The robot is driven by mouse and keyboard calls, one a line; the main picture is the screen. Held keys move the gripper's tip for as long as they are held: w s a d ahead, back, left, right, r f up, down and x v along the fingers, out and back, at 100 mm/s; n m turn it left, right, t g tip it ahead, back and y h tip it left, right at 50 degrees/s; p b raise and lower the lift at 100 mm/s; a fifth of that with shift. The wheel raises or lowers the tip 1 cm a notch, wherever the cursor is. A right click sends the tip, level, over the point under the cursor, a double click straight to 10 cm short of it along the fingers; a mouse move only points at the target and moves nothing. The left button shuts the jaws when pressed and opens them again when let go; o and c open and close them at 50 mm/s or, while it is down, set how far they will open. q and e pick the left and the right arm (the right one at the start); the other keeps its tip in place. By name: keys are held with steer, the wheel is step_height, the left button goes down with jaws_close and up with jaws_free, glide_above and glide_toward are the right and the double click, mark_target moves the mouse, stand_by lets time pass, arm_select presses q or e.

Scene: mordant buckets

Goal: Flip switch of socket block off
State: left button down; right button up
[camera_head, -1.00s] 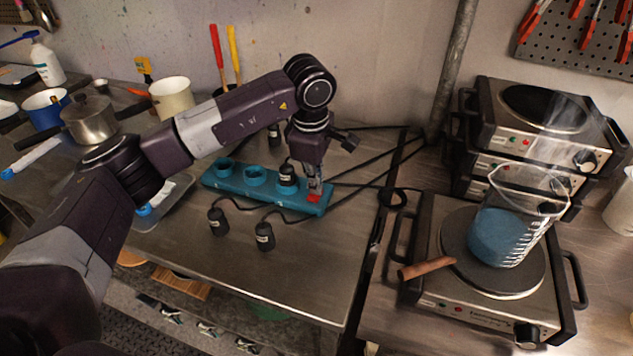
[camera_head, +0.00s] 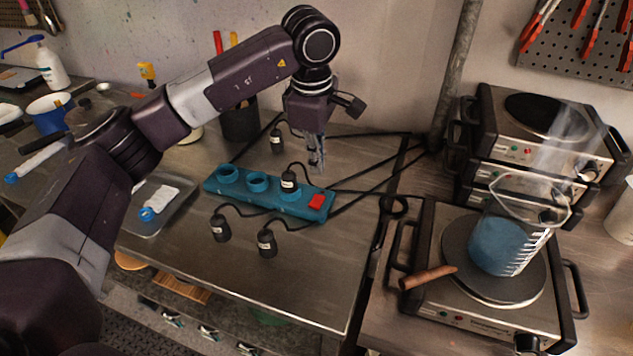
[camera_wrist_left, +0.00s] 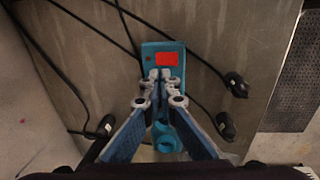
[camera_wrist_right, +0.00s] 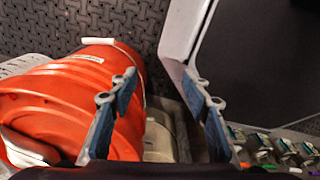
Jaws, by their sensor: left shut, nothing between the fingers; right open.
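The teal socket block (camera_head: 258,191) lies on the steel table, with its red switch (camera_head: 317,201) at the right end. One black plug (camera_head: 289,182) sits in the socket nearest the switch; two other sockets are empty. My left gripper (camera_head: 316,168) is shut and empty, raised above and behind the switch end, apart from it. In the left wrist view the switch (camera_wrist_left: 167,59) lies just beyond the closed fingertips (camera_wrist_left: 160,76) on the block (camera_wrist_left: 150,52). My right gripper (camera_wrist_right: 158,88) is open and empty, away from the table, near an orange bucket (camera_wrist_right: 65,95).
Loose black plugs (camera_head: 220,228) (camera_head: 267,243) lie in front of the block, another (camera_head: 277,141) behind it. Black cables run right. A hot plate (camera_head: 475,285) with a beaker of blue liquid (camera_head: 503,240) stands at right. The front of the steel table (camera_head: 290,285) is clear.

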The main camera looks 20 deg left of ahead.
arm_select(q)
step_height(320, 180, up, 5)
steer(key=shift+w+r, duration=0.1)
steer(key=shift+r, duration=0.05)
stand_by(0.4)
